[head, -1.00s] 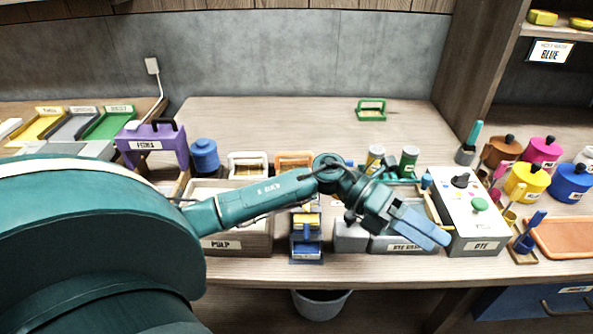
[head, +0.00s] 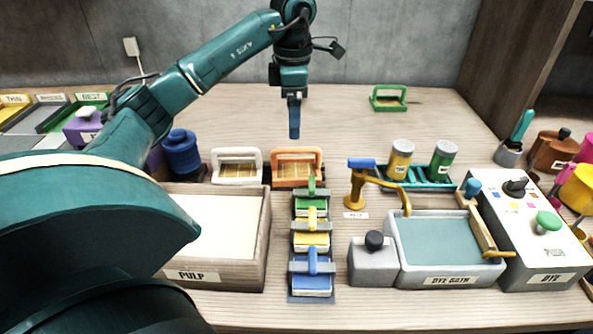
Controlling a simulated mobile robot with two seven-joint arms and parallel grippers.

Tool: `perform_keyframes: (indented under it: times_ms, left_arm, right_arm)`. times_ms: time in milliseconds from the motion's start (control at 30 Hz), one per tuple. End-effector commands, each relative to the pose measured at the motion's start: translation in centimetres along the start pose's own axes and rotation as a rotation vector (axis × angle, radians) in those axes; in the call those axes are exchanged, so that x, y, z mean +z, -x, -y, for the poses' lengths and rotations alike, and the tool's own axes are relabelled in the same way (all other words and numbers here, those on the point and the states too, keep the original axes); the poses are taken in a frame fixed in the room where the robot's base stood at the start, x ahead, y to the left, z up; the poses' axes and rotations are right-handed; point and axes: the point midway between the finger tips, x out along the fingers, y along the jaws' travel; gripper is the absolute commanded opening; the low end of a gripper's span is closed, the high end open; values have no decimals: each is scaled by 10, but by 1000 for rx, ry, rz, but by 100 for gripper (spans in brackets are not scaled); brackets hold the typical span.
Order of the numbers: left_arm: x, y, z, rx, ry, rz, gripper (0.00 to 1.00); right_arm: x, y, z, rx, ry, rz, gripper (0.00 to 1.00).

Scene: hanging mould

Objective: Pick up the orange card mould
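The orange card mould (head: 297,169) stands at the middle of the table in the head view, between the white mould (head: 237,168) and the yellow pump. It has an orange frame and handle around a tan screen. My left gripper (head: 294,132) points straight down, with its blue fingertips in line with the mould's handle and showing just above it in the picture. It appears empty and apart from the mould. The fingers are seen edge-on, so their opening is hidden. My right gripper is not in view.
The pulp vat (head: 218,230) and a rack of small coloured moulds (head: 312,294) stand in front. The dye bath (head: 447,240) and dye box (head: 543,240) are at right. A green mould (head: 389,98) sits at the back. The table behind the orange mould is mostly clear.

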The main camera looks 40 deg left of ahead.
Motion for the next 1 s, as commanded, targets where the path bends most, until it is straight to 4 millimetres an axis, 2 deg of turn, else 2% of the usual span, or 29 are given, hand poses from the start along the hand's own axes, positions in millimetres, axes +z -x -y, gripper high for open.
perform_keyframes:
  times_ms: [167,400,667,1000]
  left_arm:
    - [0,-22,0,-1,0,-1,88]
    - [1,-67,1,-2,-1,-1,88]
    - [2,-87,0,-2,-1,1,88]
    - [6,-132,-1,-1,-2,1,88]
  right_arm:
    - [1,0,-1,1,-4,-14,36]
    - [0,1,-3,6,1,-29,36]
    - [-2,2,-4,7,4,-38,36]
    - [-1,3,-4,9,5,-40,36]
